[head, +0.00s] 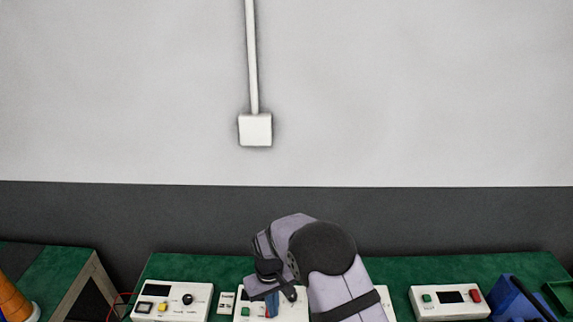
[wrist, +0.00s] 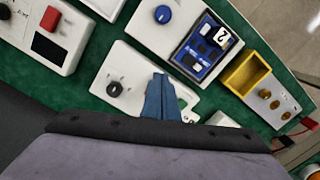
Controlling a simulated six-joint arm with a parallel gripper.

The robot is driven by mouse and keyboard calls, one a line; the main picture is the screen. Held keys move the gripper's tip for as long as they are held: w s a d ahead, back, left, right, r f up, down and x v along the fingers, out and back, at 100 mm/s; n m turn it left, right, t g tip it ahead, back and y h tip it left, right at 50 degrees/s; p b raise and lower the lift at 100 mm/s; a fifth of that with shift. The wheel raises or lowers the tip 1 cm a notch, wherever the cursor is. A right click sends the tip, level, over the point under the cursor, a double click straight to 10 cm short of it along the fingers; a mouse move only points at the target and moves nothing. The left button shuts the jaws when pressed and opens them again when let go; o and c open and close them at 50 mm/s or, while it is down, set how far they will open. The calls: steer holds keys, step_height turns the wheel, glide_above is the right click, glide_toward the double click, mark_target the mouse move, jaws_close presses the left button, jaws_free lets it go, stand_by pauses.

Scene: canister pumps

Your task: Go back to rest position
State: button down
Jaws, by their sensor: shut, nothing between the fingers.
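My gripper shows in the head view (head: 271,304) at the bottom centre, in front of a white control box (head: 243,312) that my arm partly hides. In the wrist view my gripper (wrist: 161,96) has its blue fingers together, with nothing between them. The fingers point at a white box with a black knob (wrist: 114,89) and cover part of it. I cannot tell whether they touch it.
A green bench (head: 400,266) carries white boxes at left (head: 175,299) and right (head: 449,301). A blue object (head: 514,298) stands at far right, an orange cone (head: 13,299) at far left. A yellow tray (wrist: 234,76) shows in the wrist view.

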steer(key=shift+g+h, duration=0.3)
steer(key=shift+g, duration=0.5)
steer(key=s+d, duration=0.1)
steer(key=s, duration=0.1)
steer(key=s+d+f, duration=0.1)
steer(key=s, duration=0.2)
steer(key=s+d+f, duration=0.1)
steer(key=s, duration=0.2)
steer(key=shift+d, duration=0.4)
steer(key=s+d+r+m, duration=0.3)
steer(key=s+d+r, duration=0.85)
steer(key=s, duration=0.35)
steer(key=w+d+r+m+t+y, duration=0.1)
steer(key=w+d+r+m+t, duration=0.1)
steer(key=w+d+r, duration=0.1)
steer(key=shift+w+d+r+m, duration=0.3)
steer(key=shift+d+r, duration=0.3)
steer(key=shift+d, duration=0.1)
